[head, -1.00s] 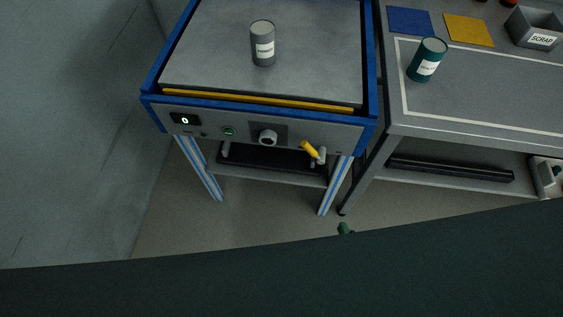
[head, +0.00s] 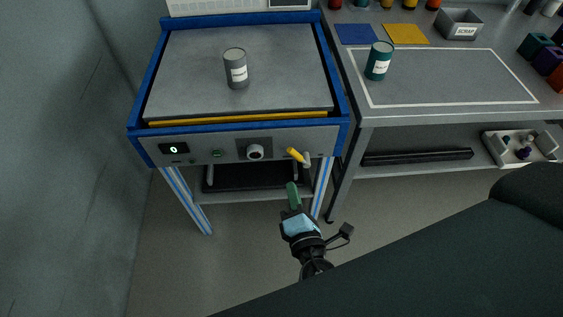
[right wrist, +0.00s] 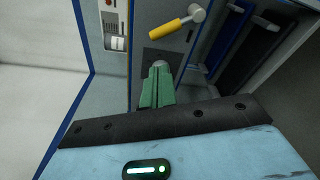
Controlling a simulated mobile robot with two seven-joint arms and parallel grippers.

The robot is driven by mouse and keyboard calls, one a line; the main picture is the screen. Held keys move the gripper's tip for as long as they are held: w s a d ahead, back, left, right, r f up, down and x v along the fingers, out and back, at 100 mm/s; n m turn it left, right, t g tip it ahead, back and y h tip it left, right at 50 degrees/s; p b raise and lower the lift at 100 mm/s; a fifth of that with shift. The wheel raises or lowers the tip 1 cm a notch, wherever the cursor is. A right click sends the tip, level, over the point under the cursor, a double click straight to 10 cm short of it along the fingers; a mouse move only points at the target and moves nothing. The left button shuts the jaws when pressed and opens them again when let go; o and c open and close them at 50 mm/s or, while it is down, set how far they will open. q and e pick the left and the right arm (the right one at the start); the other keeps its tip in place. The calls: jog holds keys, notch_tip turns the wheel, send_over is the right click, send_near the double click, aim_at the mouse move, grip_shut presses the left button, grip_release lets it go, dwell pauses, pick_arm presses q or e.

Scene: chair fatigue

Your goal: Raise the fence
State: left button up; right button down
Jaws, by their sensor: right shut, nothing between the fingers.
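The blue-framed machine (head: 140,108) has a grey top. A yellow bar (head: 238,118), which may be the fence, lies low along its front edge. The front panel holds a round knob (head: 255,152), a green button (head: 216,153), a display reading 0 (head: 173,149) and a yellow-handled lever (head: 296,155). My right gripper (head: 293,188), with green fingers, is shut and empty, below the lever in the head view. In the right wrist view its fingers (right wrist: 157,88) overlap the knob's lower edge; contact is unclear. The lever (right wrist: 170,28) is beyond them. My left gripper is out of view.
A grey labelled can (head: 236,70) stands on the machine top. On the bench to the right are a teal can (head: 379,62), blue and yellow mats and a scrap bin (head: 460,24). A lower shelf holds a white tray (head: 522,148).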

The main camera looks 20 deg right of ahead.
aim_at(297, 156)
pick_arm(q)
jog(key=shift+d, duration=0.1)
pick_arm(e)
jog(key=shift+w+d, duration=0.1)
jog(key=w, duration=0.3)
jog(key=w+d, duration=0.1)
jog(key=w, duration=0.2)
jog(key=w+p, duration=0.1)
jog(key=w, duration=0.2)
jog(key=shift+w+d+f, duration=0.2)
jog(key=shift+w+f, duration=0.15)
jog(key=shift+w, duration=0.05)
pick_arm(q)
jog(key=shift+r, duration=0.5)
pick_arm(e)
jog(key=shift+d, duration=0.1)
jog(key=shift+s+r+m, duration=0.1)
jog(key=shift+r+m, duration=0.1)
jog(key=shift+m, duration=0.1)
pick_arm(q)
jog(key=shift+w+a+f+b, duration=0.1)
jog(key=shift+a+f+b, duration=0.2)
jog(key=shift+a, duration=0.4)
pick_arm(e)
jog(key=shift+d, duration=0.1)
